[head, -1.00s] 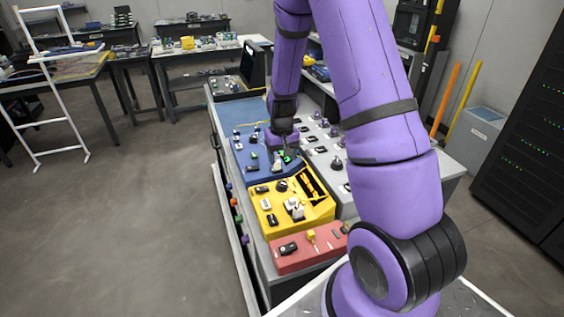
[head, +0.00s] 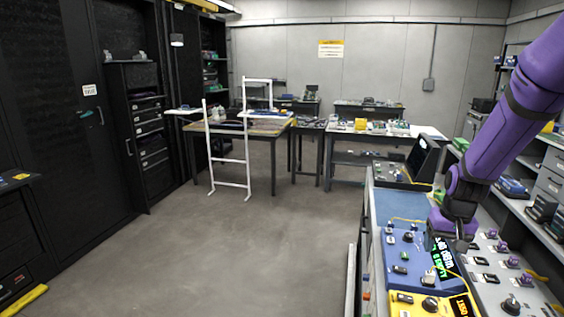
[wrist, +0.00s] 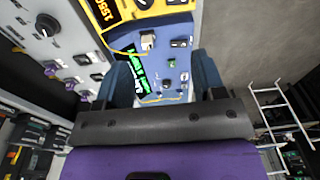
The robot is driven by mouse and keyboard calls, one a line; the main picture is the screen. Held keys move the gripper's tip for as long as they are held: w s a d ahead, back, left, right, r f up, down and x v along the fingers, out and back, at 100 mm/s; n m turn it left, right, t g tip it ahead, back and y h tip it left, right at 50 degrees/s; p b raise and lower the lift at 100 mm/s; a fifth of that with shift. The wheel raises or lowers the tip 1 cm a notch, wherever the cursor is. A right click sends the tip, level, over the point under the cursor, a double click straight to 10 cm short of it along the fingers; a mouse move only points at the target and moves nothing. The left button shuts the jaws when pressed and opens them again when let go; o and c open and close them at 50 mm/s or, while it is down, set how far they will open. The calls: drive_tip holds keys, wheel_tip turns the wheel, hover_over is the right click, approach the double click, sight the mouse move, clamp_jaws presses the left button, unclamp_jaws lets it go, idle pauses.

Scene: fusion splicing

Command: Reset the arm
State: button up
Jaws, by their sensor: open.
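My purple arm (head: 510,110) reaches in from the right of the head view. My gripper (head: 461,243) points down over the console, near the border between the blue panel (head: 388,208) and the light grey panel (head: 490,285). In the wrist view my gripper (wrist: 162,76) shows two dark blue fingers spread apart, with nothing held between them. The blue panel (wrist: 182,73), with small switches and a green-lit display, shows between and beyond the fingers. Whether the fingertips touch anything cannot be told.
A yellow panel (head: 400,311) lies at the near end of the console. A dark monitor (head: 422,158) stands at its far end. Shelves line the right wall. A white frame (head: 228,145) stands by a table, black cabinets (head: 60,130) at left. The middle floor is clear.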

drive_tip(key=s+a+r+n+t, duration=0.1)
drive_tip(key=s+a+r, duration=0.2)
drive_tip(key=s+r, duration=0.35)
drive_tip(key=s+a+r+t, duration=0.1)
drive_tip(key=s+a+r, duration=0.2)
drive_tip(key=r, duration=0.7)
drive_tip(key=s+a+r+n+t, duration=0.1)
drive_tip(key=s+a+r, duration=0.1)
drive_tip(key=s, duration=0.5)
drive_tip(key=s+a+r+t, duration=0.1)
drive_tip(key=s+r, duration=0.3)
drive_tip(key=s, duration=0.4)
drive_tip(key=shift+s+a+r+n, duration=0.25)
drive_tip(key=shift+a+r+n, duration=0.1)
drive_tip(key=shift+a+n, duration=0.1)
drive_tip(key=shift+c, duration=0.2)
